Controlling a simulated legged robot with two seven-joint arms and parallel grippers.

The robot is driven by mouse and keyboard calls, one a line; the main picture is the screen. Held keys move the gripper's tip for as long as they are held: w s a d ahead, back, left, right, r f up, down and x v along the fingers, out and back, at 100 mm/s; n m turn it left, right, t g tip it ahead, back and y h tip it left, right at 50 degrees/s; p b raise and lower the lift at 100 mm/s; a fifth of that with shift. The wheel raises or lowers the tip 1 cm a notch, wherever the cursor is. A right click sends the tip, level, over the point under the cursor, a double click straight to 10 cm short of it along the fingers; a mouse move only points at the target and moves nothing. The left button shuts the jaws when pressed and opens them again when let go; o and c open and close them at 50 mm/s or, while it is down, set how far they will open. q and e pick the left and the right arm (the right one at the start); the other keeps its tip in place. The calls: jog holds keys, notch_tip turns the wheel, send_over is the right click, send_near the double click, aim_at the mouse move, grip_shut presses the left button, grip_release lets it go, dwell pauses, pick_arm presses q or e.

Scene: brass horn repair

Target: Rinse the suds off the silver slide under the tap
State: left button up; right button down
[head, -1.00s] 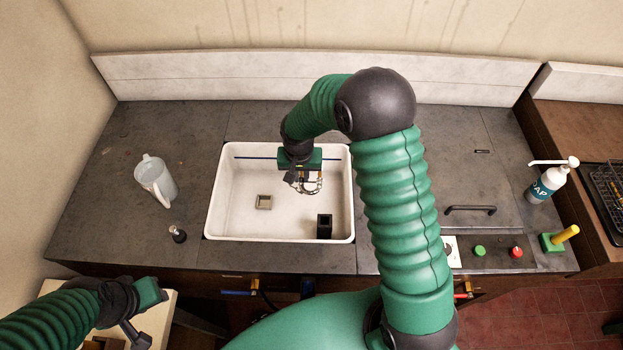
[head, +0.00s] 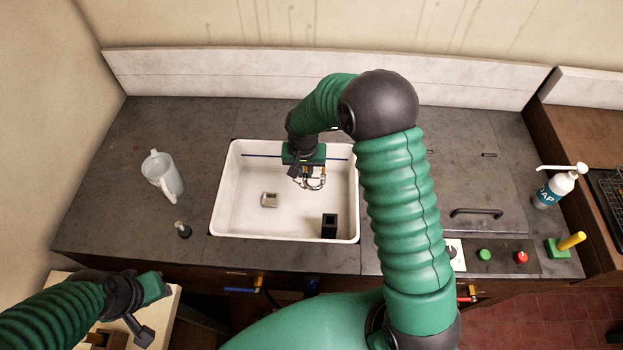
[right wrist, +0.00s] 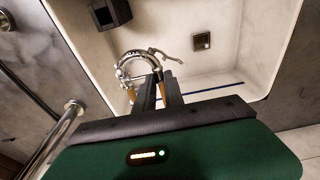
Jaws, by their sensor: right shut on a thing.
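The silver slide (right wrist: 136,66), a curved shiny tube with thin prongs, is in my right gripper (right wrist: 160,88), which is shut on it. In the head view the slide (head: 313,182) hangs below the right gripper (head: 306,168), inside the white sink (head: 240,218) near its back right. I cannot make out suds on it. A shiny metal tube with a round end (right wrist: 55,138), perhaps the tap, stands at the left of the right wrist view, apart from the slide. I see no running water. My left gripper (head: 143,322) is at lower left, its fingers unclear.
A square drain (head: 269,200) and a black block (head: 329,226) are on the sink floor. A clear jug (head: 164,176) stands left of the sink. A soap bottle (head: 556,187) and buttons (head: 484,255) are at the right. The left counter is mostly clear.

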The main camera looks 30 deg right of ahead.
jog(key=shift+w, duration=0.1)
jog(key=shift+a, duration=0.1)
jog(key=shift+s+a, duration=0.25)
jog(key=shift+s, duration=0.1)
jog(key=shift+w+d, duration=0.35)
jog(key=shift+d, duration=0.1)
dwell(0.3)
